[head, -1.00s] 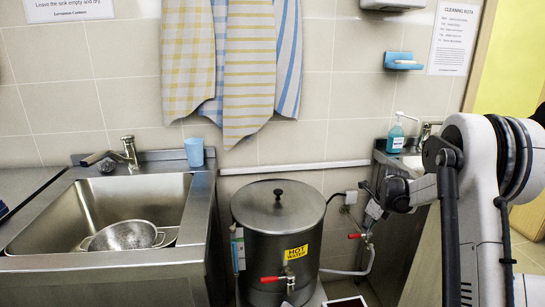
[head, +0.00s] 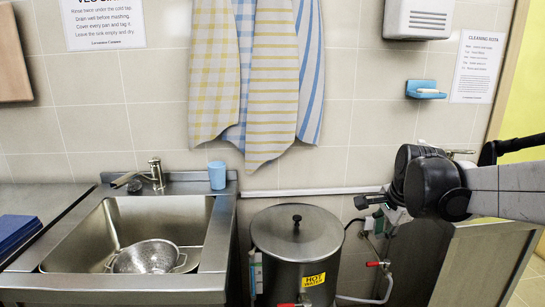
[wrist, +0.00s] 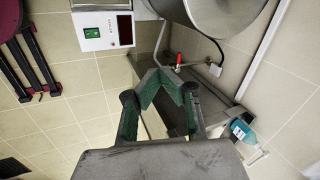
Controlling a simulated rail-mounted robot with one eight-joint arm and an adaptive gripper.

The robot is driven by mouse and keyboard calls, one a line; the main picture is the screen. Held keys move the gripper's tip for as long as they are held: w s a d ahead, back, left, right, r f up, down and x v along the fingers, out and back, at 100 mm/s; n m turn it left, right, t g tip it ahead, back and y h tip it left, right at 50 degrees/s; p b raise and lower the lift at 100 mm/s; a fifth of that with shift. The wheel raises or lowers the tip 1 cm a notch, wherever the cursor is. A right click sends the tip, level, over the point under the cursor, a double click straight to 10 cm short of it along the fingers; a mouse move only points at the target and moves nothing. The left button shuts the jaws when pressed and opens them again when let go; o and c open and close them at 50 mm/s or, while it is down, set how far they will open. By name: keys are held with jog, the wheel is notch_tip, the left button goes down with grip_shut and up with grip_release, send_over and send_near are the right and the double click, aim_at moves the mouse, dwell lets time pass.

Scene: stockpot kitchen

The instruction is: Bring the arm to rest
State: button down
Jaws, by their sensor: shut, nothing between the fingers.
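My gripper (head: 368,201) is at the end of my arm, which reaches in from the right edge of the head view. It is above and to the right of the hot water urn (head: 297,250), in front of the tiled wall. In the wrist view my gripper (wrist: 160,80) shows two dark fingers with green pads, their tips together and nothing held. The urn's round metal body also shows at the top of the wrist view (wrist: 215,15). My arm hides part of the area by the right-hand basin.
A steel sink (head: 90,235) with a colander (head: 147,257) inside stands at left; a blue cup (head: 217,175) is on its back ledge. Striped towels (head: 265,80) hang on the wall. A white box with a red display (wrist: 104,28) and a blue bottle (wrist: 242,132) show in the wrist view.

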jog(key=s+a+r+n+t+p, duration=0.1)
jog(key=s+a+r+n+p, duration=0.1)
jog(key=s+n, duration=0.5)
jog(key=s+a+r+n+t+p, duration=0.1)
jog(key=s+a+n, duration=0.4)
jog(key=s, duration=1.1)
jog(key=n+p, duration=0.1)
jog(key=n, duration=0.1)
jog(key=shift+a+r+n+t+p, duration=0.15)
jog(key=shift+r+n+t+p, duration=0.15)
jog(key=shift+r+n+p, duration=0.1)
